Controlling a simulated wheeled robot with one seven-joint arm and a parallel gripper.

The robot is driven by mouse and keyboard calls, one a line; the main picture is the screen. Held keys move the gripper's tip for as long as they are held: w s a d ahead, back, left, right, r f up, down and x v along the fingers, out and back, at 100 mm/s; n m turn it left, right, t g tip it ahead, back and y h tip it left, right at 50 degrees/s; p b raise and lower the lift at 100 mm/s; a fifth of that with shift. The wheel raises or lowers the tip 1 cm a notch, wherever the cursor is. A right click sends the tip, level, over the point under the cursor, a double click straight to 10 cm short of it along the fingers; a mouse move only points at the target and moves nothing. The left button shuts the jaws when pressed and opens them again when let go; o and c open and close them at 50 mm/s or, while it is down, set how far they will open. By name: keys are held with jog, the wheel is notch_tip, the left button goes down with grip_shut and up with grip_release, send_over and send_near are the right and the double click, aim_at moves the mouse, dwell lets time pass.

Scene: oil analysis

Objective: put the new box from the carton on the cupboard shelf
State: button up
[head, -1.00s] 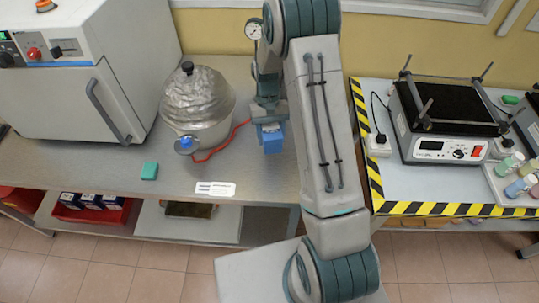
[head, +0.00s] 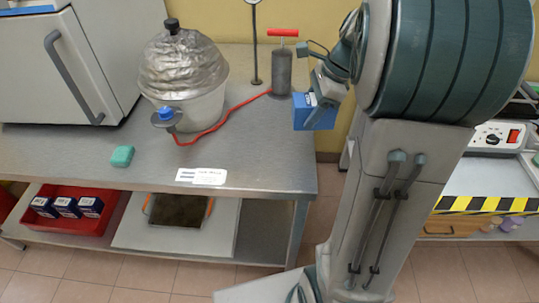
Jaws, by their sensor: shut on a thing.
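The box hangs below the jaws, slightly tilted. Part of it is hidden by the gripper. Several similar blue-and-white boxes (head: 66,207) stand in a red bin (head: 105,225) on the bench's lower shelf. I cannot make out a carton or an open cupboard shelf in this view.
A white cabinet (head: 45,70) stands at left. A striped-edge table (head: 485,204) is at right.

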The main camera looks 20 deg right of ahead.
jog(key=shift+s+f+m+b, duration=0.1)
jog(key=shift+s+m+b, duration=0.2)
jog(key=shift+m, duration=0.2)
jog(key=w+a+f, duration=0.2)
jog(key=a, duration=0.1)
jog(key=w+a+f, duration=0.2)
jog(key=a, duration=0.1)
jog(key=w+a+f, duration=0.2)
jog(key=w, duration=0.1)
jog(key=shift+a+f+b, duration=0.3)
jog(key=shift+a+b, duration=0.1)
jog(key=shift+w+a+f, duration=0.1)
jog(key=shift+f, duration=0.05)
jog(key=shift+f+b, duration=0.4)
jog(key=shift+f, duration=1.5)
jog(key=shift+f, duration=0.2)
jog(key=o, duration=1.1)
jog(key=shift+o, duration=0.2)
